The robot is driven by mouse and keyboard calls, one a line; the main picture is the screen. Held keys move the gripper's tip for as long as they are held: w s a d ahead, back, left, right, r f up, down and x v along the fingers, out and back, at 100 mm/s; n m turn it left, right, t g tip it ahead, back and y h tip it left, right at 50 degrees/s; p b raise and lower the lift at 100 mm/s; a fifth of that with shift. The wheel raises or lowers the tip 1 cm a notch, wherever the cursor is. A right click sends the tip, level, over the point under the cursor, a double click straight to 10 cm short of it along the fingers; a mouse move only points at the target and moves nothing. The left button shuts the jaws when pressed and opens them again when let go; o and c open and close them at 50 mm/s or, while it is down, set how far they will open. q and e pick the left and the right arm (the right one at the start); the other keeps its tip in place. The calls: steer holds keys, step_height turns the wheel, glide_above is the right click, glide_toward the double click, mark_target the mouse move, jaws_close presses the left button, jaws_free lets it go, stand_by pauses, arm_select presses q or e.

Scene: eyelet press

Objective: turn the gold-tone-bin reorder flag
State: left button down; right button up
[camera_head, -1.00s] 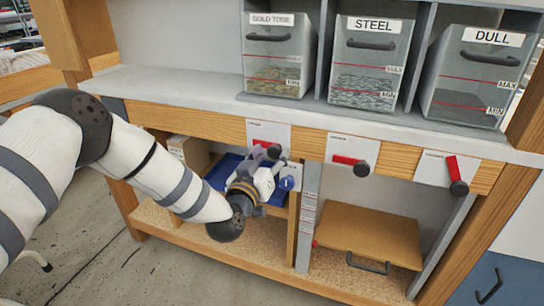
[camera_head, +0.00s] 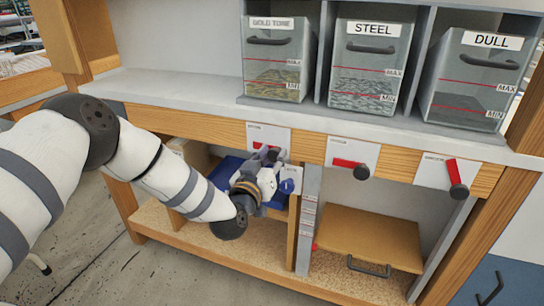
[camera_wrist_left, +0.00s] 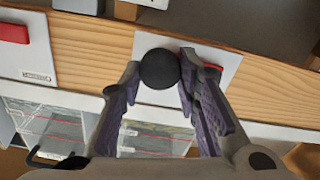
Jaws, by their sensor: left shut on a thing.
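The gold-tone bin (camera_head: 268,76) stands on the shelf at the left of three bins. Its reorder flag is on a white card (camera_head: 283,133) on the wooden rail below; my left gripper (camera_head: 268,156) largely covers the flag in the head view. In the left wrist view, the flag's black ball knob (camera_wrist_left: 160,69) sits between the fingertips of my left gripper (camera_wrist_left: 158,68), which is shut on it. A bit of red (camera_wrist_left: 213,67) shows beyond the right finger. My right gripper is not in view.
The steel flag (camera_head: 348,163) lies nearly level, with its knob at the right. The dull flag (camera_head: 451,168) stands nearly upright, knob down. A blue tray (camera_head: 228,166) is under the rail behind my arm. A wooden board (camera_head: 370,236) lies in the lower right compartment.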

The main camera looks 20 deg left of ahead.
arm_select(q)
steer(key=m, duration=0.1)
steer(key=m+p, duration=0.1)
steer(key=m, duration=0.1)
steer(key=shift+d+r, duration=0.15)
steer(key=shift+r, duration=0.05)
steer(key=m+p, duration=0.1)
steer(key=m, duration=0.1)
steer(key=shift+m, duration=0.4)
steer(key=m+p, duration=0.1)
steer(key=m, duration=0.2)
steer(key=shift+f, duration=0.2)
steer(key=shift+f+m+p, duration=0.1)
steer(key=shift+m+p, duration=0.2)
steer(key=shift+m, duration=1.1)
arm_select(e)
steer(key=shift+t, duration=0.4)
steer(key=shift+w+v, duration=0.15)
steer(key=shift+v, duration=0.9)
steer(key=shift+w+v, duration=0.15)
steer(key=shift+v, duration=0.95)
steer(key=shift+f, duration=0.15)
arm_select(q)
steer(key=c, duration=1.2)
jaws_free()
